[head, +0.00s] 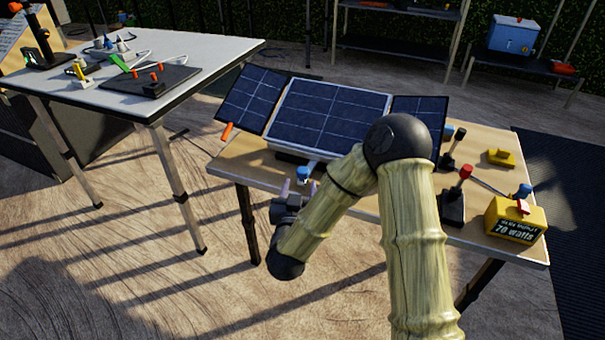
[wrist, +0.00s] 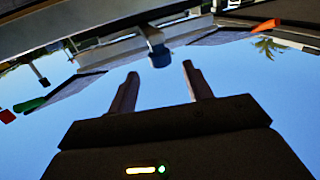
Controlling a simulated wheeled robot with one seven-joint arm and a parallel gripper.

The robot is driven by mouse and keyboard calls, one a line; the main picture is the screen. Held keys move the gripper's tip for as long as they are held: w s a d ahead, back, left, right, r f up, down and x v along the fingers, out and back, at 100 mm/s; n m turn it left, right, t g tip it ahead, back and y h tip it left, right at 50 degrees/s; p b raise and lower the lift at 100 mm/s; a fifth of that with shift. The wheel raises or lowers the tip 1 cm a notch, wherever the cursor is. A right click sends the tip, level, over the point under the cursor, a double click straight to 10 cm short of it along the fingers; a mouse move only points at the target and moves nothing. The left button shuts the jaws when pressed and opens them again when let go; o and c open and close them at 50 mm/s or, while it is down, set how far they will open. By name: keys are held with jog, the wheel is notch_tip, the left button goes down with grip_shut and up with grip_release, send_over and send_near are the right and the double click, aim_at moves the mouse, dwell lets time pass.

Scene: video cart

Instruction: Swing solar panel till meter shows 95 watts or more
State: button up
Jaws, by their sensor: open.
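The solar panel (head: 327,115) stands tilted on the wooden table, with a smaller wing panel (head: 252,98) at its left and another (head: 421,108) at its right. A blue knob (head: 303,172) sticks out at its front lower edge. The yellow meter (head: 516,220) at the table's right front reads 70 watts. My gripper (head: 296,187) is at the table's front edge, just below the blue knob. In the wrist view my gripper (wrist: 158,75) is open and empty, and the blue knob (wrist: 158,55) lies just beyond and between the fingertips, apart from them.
An orange handle (head: 227,131) sticks out at the left wing. A white table (head: 190,55) with tools is at the left. Open ground lies in front.

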aim_at(302, 176)
jog(key=w, duration=0.4)
jog(key=w+b, duration=0.1)
jog(key=w, duration=0.1)
jog(key=shift+w+d, duration=0.25)
jog(key=shift+c, duration=0.4)
jog(key=c, duration=0.8)
jog(key=shift+o, duration=0.2)
jog(key=shift+s+y, duration=0.1)
jog(key=shift+y, duration=0.2)
